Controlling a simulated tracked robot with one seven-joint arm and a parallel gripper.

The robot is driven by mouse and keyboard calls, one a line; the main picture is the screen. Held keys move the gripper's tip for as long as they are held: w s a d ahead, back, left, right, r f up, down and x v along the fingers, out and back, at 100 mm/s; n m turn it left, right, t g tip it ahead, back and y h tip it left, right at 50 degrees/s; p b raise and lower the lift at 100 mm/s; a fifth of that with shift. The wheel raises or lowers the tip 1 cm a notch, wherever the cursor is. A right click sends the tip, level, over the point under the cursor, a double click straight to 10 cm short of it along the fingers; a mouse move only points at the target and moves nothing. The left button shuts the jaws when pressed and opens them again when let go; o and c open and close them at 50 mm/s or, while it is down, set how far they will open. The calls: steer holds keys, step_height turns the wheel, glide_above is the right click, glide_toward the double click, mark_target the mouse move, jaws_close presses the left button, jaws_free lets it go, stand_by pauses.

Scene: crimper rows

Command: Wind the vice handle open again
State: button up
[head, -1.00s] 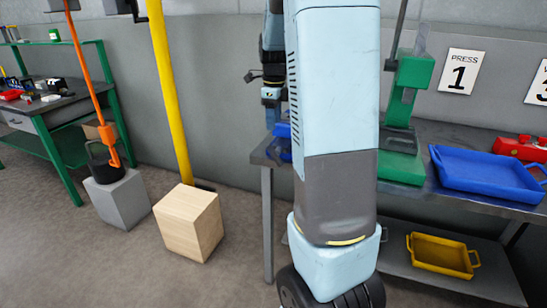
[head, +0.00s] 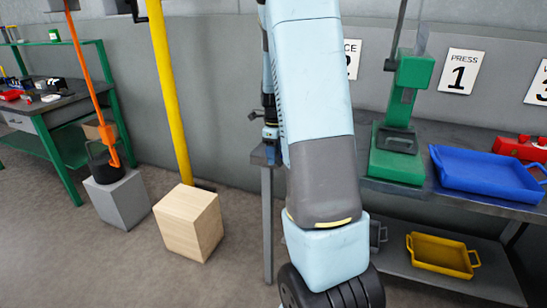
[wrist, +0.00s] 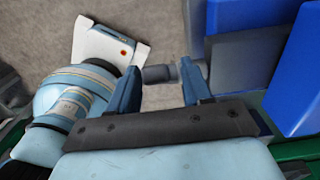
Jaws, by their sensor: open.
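In the wrist view, my gripper (wrist: 159,70) has its two dark blue fingers apart. A short dark grey bar (wrist: 159,73), which looks like part of the vice handle, lies across the gap between the fingertips. I cannot tell whether either finger touches it. Large blue blocks, apparently the vice body (wrist: 235,15), stand right of the fingers, with a grey face below. In the head view my arm covers most of the vice area, so the vice and its handle cannot be made out there.
A green press (head: 398,130), a blue tray (head: 480,172) and a red object (head: 520,149) stand on the bench to the right. A yellow tray (head: 442,255) sits on the lower shelf. A wooden block (head: 188,222) and a yellow post (head: 170,90) stand left, with open floor before them.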

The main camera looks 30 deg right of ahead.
steer(key=shift+f, duration=0.7)
jaws_close()
steer(key=shift+a, duration=0.2)
steer(key=shift+d, duration=0.1)
